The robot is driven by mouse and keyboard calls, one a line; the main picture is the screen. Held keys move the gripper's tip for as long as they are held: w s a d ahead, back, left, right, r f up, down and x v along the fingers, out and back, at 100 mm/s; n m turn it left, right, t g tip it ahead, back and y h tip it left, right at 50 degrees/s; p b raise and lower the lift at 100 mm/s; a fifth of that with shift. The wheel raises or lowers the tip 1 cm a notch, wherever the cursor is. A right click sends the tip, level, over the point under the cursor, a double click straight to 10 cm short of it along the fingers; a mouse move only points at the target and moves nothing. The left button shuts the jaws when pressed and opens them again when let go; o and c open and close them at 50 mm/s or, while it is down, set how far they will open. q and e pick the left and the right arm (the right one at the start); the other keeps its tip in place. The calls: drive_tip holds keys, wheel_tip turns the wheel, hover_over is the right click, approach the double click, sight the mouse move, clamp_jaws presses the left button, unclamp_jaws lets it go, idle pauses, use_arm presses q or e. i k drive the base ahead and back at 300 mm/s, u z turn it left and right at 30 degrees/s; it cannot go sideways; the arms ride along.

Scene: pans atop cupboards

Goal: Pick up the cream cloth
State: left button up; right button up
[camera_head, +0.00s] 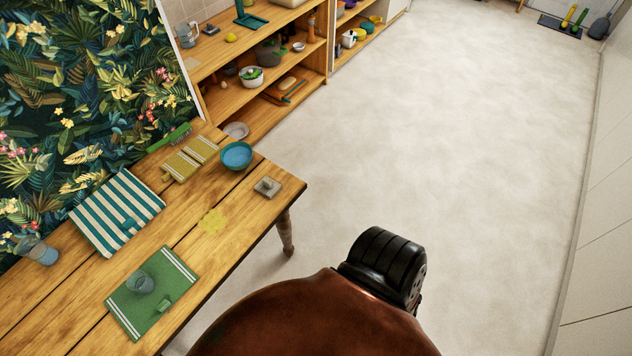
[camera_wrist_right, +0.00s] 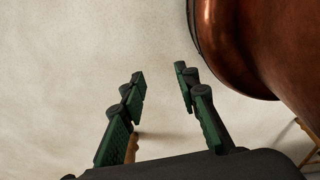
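No plain cream cloth is clear to me. On the wooden table (camera_head: 244,226) in the head view lie a teal-and-cream striped cloth (camera_head: 105,205), an olive-yellow cloth with pale stripes (camera_head: 188,159) and a green cloth with white stripes (camera_head: 173,276). My right gripper (camera_wrist_right: 161,77) is open and empty in the right wrist view, with bare pale floor behind its fingers. No cloth shows near it. My left gripper is in neither view.
A glass (camera_head: 140,283) stands on the green cloth. Wooden shelves (camera_head: 235,105) stand behind.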

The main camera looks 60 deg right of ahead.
sight(267, 187)
drive_tip(key=z, duration=0.7)
drive_tip(key=i, duration=0.55)
drive_tip(key=z, duration=0.95)
